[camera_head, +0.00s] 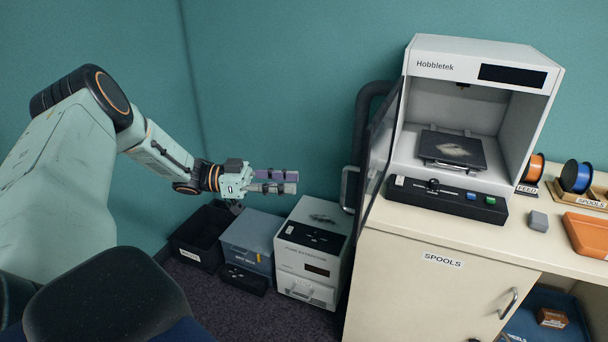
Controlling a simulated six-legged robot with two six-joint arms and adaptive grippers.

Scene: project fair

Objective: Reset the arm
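My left arm reaches in from the left. Its gripper (296,182) is stretched out to the right, in front of the teal wall and above the boxes on the floor. It has a purplish upper finger and a paler lower finger, lying close together. From this angle I cannot tell whether they are open or shut, and no object clearly shows between them. The gripper appears apart from the machine and the cabinet. My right gripper is not in view.
A Hobbletek machine (425,65) with its door swung open stands on a cabinet (400,275) labelled SPOOLS. A black bin (195,238), a grey-blue box (247,235) and a white unit (310,255) stand on the floor. An orange tray (585,235) lies at right.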

